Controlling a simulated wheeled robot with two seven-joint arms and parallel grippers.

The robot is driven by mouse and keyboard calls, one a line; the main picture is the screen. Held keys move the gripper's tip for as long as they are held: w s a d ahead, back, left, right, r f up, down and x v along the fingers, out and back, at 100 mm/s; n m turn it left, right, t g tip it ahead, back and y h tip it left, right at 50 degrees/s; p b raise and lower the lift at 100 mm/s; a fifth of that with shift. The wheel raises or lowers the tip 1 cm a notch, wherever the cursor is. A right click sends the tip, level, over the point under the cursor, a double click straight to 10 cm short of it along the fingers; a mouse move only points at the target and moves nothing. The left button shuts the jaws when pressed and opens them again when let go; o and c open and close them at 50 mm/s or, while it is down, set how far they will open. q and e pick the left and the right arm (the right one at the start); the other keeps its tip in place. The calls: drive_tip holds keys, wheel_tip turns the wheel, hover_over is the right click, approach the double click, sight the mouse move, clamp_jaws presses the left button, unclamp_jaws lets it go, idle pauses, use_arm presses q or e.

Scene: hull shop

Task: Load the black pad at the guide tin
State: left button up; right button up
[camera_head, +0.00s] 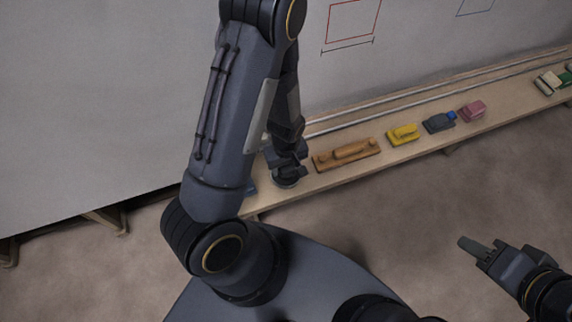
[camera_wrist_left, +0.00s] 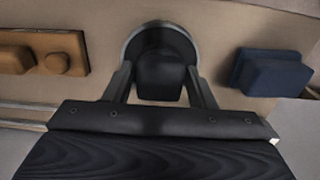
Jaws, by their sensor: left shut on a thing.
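My left gripper (camera_head: 286,160) points down over the shelf and is shut on the black pad (camera_wrist_left: 160,78), which sits between its two fingers in the left wrist view. The round dark guide tin (camera_wrist_left: 134,46) lies under the pad, and the pad overlaps its inside. The tin (camera_head: 285,183) also shows below the gripper in the head view. I cannot tell whether the pad touches the tin's bottom. My right gripper (camera_head: 482,246) is away from the shelf at the lower right; its finger gap does not show clearly.
On the narrow wooden shelf (camera_head: 330,178) stand a long wooden tool (camera_head: 346,154), a yellow block (camera_head: 403,134), a dark block with a blue part (camera_head: 439,123) and a pink block (camera_head: 472,111). A blue block (camera_wrist_left: 270,73) is beside the tin. A pale board (camera_head: 90,90) rises behind.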

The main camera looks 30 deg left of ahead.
use_arm(q)
drive_tip(key=shift+s+f+b, duration=0.1)
drive_tip(key=shift+f+b, duration=0.35)
idle(1.2)
drive_tip(key=shift+r, duration=0.1)
wheel_tip(320, 180, up, 7)
drive_tip(key=p, duration=0.6)
idle(0.8)
